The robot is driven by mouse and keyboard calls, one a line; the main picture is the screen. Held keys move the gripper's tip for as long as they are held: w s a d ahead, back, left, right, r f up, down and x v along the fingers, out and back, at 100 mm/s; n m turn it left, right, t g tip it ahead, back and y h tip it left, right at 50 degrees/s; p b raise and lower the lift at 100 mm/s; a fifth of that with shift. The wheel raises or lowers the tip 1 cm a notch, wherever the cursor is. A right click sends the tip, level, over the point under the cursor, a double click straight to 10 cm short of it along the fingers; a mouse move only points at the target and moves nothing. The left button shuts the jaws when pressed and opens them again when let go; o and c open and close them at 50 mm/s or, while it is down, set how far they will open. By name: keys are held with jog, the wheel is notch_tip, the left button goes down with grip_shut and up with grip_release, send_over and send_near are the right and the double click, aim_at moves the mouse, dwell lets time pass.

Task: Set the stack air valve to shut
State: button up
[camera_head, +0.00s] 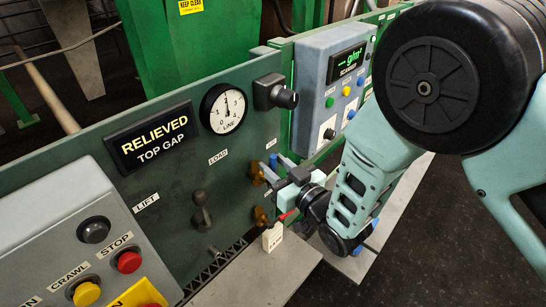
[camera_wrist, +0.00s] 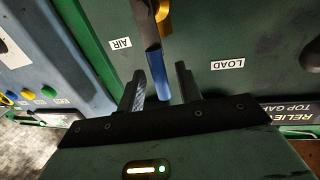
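The stack air valve has a brass body (camera_head: 257,173) and a blue lever handle (camera_head: 273,161), on the dark green panel right of the LOAD label. In the wrist view the blue handle (camera_wrist: 157,72) hangs from the brass body (camera_wrist: 162,12) beside the AIR label (camera_wrist: 121,43). My gripper (camera_head: 279,172) is at the valve. In the wrist view my gripper (camera_wrist: 159,78) is open, one finger on each side of the handle's lower end, with visible gaps. In the head view the gripper partly hides the handle.
Below the air valve is a second brass valve (camera_head: 261,216) with a red handle and a white tag (camera_head: 271,237). A black lever (camera_head: 202,210) is left of it. The LINE gauge (camera_head: 223,108) and a black knob (camera_head: 285,97) sit above. The grey scanner box (camera_head: 325,85) is to the right.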

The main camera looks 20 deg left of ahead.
jog(key=shift+w+a, duration=0.3)
jog(key=shift+a, duration=0.15)
grip_shut()
